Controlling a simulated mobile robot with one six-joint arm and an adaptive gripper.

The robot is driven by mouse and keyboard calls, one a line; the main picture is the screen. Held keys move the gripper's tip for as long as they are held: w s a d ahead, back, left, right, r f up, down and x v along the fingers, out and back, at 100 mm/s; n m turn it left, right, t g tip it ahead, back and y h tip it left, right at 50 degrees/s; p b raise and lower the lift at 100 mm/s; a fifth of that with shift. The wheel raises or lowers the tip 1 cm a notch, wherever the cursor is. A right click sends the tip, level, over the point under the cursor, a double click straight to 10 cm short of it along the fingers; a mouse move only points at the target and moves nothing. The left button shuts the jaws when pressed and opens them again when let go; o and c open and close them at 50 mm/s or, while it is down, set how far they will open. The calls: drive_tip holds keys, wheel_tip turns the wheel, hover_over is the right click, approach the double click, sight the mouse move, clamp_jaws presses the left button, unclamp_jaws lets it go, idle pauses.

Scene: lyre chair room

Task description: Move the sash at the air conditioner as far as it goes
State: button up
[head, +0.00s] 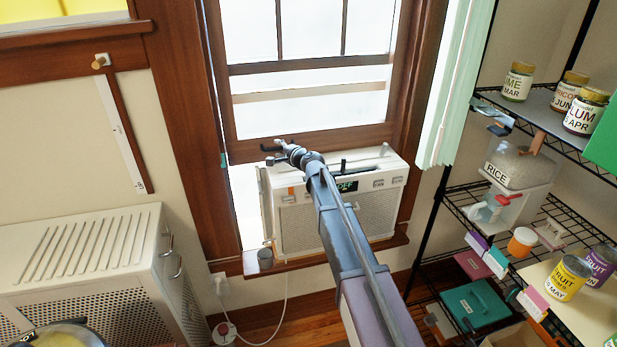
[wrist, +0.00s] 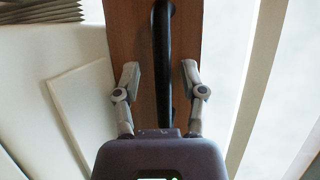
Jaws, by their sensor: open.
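The window sash is a brown wooden frame with glass; its bottom rail (head: 360,137) lies just above the white air conditioner (head: 297,232) in the head view. A bright open gap shows left of the air conditioner. My gripper (head: 277,152) is at the left part of that rail, and my arm hides part of the rail and air conditioner. In the wrist view my gripper (wrist: 162,78) is open, one finger on each side of a dark bar handle (wrist: 161,45) on the wooden rail (wrist: 127,35). Whether the fingers touch the handle cannot be told.
A white slatted cabinet (head: 80,245) stands at lower left. A wire shelf rack with jars and a rice container (head: 520,165) stands at right, beside a pale green curtain (head: 458,85).

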sight(273, 137)
drive_tip(key=shift+w+r+p, duration=0.1)
drive_tip(key=shift+r+p, duration=1.7)
wheel_tip(273, 137, up, 14)
drive_tip(key=p, duration=1.4)
drive_tip(key=f+p+v, duration=0.1)
drive_tip(key=p+v, duration=0.1)
drive_tip(key=v, duration=1.2)
drive_tip(key=s+d+f+n+g+h+b, duration=0.2)
drive_tip(key=s+d+f+n+g+b, duration=0.1)
drive_tip(key=s+f, duration=0.5)
drive_tip(key=s+d+f+n+g+h+b, duration=0.2)
drive_tip(key=s+f+n+g, duration=0.4)
drive_tip(key=s+f, duration=0.3)
drive_tip(key=shift+s+d+f+n+h+b, duration=0.35)
drive_tip(key=shift+s+d+b, duration=0.15)
drive_tip(key=shift+s+d, duration=0.35)
drive_tip(key=shift+w, duration=0.15)
